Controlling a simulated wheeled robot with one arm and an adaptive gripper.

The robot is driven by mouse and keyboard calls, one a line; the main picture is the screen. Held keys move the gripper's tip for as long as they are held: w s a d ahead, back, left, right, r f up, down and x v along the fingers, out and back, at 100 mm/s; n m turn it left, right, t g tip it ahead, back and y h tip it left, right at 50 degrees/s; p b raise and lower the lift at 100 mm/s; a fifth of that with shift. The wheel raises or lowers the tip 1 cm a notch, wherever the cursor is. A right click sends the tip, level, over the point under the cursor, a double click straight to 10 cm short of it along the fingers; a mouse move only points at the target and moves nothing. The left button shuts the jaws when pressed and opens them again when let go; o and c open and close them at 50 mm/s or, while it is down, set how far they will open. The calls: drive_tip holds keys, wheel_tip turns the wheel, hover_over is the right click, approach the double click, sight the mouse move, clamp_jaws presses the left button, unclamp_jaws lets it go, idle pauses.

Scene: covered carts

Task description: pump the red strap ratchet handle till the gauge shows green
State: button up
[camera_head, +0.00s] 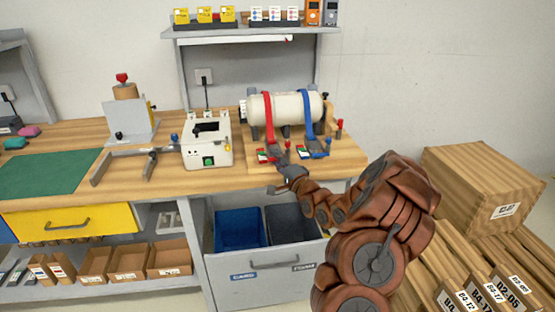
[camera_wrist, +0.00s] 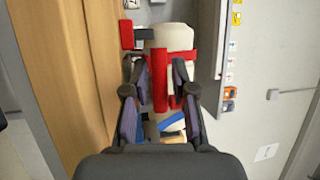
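A cream cylinder (camera_head: 287,106) lies on a wooden stand at the right of the bench, with a red strap (camera_head: 269,117) and a blue strap (camera_head: 305,112) over it. The red ratchet handle (camera_head: 281,157) is at the foot of the red strap. A small gauge (camera_head: 267,155) with red and green sits beside it; its reading is too small to tell. My gripper (camera_head: 284,179) is just in front of the red ratchet, apparently not holding it.
The blue ratchet (camera_head: 314,149) is close at the right, and a red-topped post (camera_head: 339,127) stands beyond it. A white box device (camera_head: 207,144) stands left of the stand. An open drawer with blue and dark bins (camera_head: 238,228) lies below the bench edge.

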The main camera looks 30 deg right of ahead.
drive_tip(key=shift+c, duration=0.5)
clamp_jaws()
drive_tip(key=shift+r, duration=0.1)
